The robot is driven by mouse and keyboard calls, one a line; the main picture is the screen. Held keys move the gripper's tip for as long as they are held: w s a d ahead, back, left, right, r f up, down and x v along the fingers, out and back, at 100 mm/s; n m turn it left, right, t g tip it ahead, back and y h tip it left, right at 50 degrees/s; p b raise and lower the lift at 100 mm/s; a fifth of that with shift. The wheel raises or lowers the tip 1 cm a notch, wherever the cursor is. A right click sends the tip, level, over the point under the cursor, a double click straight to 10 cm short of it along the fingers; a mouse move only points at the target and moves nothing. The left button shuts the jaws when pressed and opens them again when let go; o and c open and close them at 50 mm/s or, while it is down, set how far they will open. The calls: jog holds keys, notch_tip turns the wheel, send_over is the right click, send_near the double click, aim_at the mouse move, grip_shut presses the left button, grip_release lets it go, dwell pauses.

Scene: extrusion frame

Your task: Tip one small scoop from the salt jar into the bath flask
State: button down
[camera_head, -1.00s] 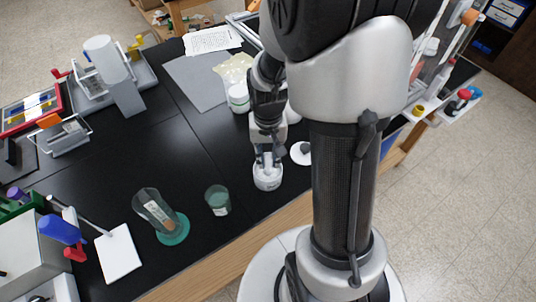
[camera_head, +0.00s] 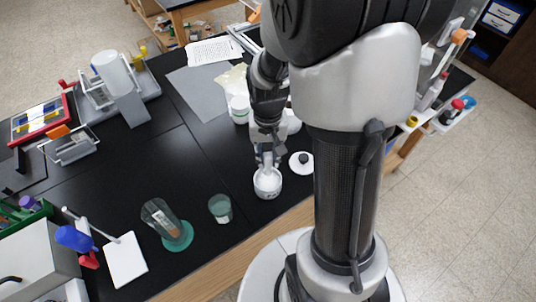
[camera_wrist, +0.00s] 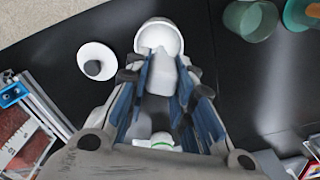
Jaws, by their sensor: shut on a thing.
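The open white salt jar (camera_head: 267,184) stands near the table's front edge, with white contents showing; in the wrist view it is at the top centre (camera_wrist: 160,30). My gripper (camera_head: 267,160) is just above and behind it, pointing down. In the wrist view my gripper (camera_wrist: 161,66) is shut on a pale scoop (camera_wrist: 160,75), which reaches to the jar's mouth. Whether the scoop holds salt is unclear. A clear labelled glass vessel (camera_head: 158,217) is tilted at a teal disc (camera_head: 178,237). A greenish glass (camera_head: 220,209) stands between it and the jar. I cannot tell which is the bath flask.
A white lid with a dark knob (camera_head: 301,162) lies right of the jar. A white tub (camera_head: 239,109) stands behind my gripper. A white plate (camera_head: 125,260) and a blue-topped item (camera_head: 75,239) are at left. The middle of the black table is clear.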

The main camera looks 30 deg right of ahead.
jog(key=shift+r+p, duration=1.2)
jog(key=shift+r, duration=0.5)
